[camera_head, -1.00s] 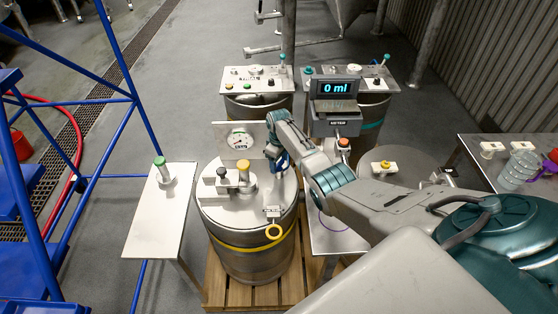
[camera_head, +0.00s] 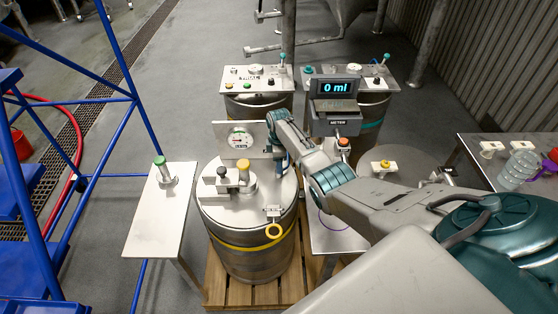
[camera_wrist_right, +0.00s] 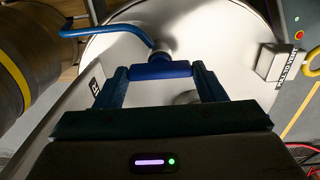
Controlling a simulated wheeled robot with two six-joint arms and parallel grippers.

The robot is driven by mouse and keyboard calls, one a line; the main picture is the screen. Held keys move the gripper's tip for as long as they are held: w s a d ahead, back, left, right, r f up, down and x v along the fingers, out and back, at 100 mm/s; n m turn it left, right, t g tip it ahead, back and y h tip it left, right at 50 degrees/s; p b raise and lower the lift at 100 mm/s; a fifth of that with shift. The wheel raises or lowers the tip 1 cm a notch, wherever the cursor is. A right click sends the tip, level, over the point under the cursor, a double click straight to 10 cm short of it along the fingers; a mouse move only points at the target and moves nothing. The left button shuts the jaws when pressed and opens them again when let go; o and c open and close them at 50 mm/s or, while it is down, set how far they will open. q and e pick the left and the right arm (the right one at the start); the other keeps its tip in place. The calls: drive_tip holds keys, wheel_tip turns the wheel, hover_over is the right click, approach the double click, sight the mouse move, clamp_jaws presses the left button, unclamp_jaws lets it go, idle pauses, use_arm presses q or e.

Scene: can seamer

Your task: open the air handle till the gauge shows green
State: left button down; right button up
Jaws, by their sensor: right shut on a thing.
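The round white gauge (camera_head: 240,139) sits on an upright metal plate behind the drum lid (camera_head: 225,210). Its face has coloured marks, but the needle is too small to read surely. My right gripper (camera_head: 281,163) is just right of the gauge plate, over the far right of the lid. In the right wrist view my right gripper (camera_wrist_right: 161,74) is shut on the blue air handle (camera_wrist_right: 160,71), whose bar lies across between the fingers. The handle is mostly hidden in the head view. My left gripper is not in view.
A yellow ring pull (camera_head: 274,231) hangs at the lid's near right edge. The meter (camera_head: 336,95) reads 0 ml behind my right arm. A side table (camera_head: 158,215) with a green-capped post stands left.

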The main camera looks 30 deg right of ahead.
idle(0.4)
drive_tip(key=o, duration=1)
wheel_tip(320, 180, up, 11)
drive_tip(key=shift+f+b, duration=0.1)
drive_tip(key=shift+b, duration=0.7)
